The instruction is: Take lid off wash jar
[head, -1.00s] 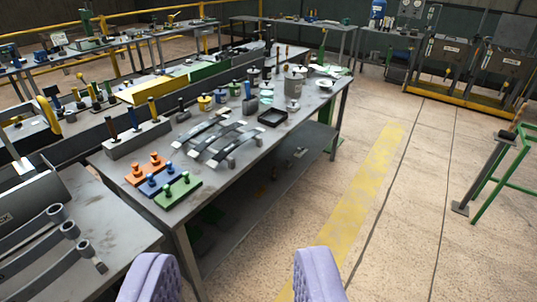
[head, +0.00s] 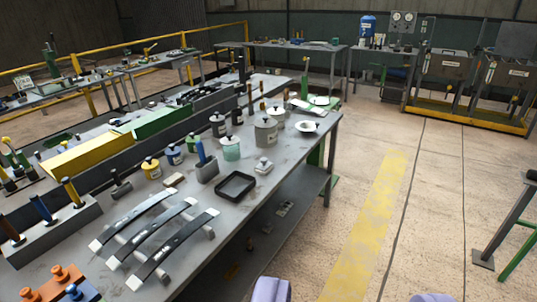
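Several lidded jars stand on the long grey bench. The largest is a grey jar (head: 265,134) with a dark knob on its lid and a small label. Near it are a teal jar (head: 231,150), a cream jar (head: 277,121) and a grey jar (head: 218,127). A yellow jar (head: 152,170) and a blue jar (head: 174,156) stand further left. The labels are too small to read, so I cannot tell which is the wash jar. The lids I can make out are on. My gripper (head: 350,296) shows only two purple fingertips, wide apart and empty, well short of the jars.
A black tray (head: 236,187), a white knobbed dish or lid (head: 308,127) and a blue-handled tool in a grey block (head: 206,165) are near the jars. Leaf springs (head: 160,233) lie in front. The floor right of the bench (head: 409,230) is clear up to a green stand.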

